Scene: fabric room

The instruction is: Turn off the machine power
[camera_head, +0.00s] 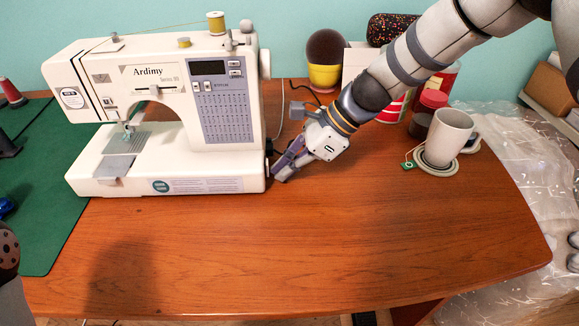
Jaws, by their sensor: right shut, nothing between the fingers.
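A white sewing machine (168,107) marked Ardimy stands on the wooden table at the left of centre, with a dark display and a blue-grey panel on its front. My right gripper (279,172) is at the machine's right side, near the lower right corner of its base. Its fingers are shut with nothing held. A small dark part (268,147) shows on the machine's right side, close to the fingers. The power switch itself cannot be made out, and I cannot tell whether the fingers touch the machine. My left gripper is not in view.
A white mug (447,135) stands on a coaster to the right. Red tins (432,99), a yellow pot (324,76) and a cable are at the back. A green mat (45,200) lies at the left. The table's front middle (300,250) is clear.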

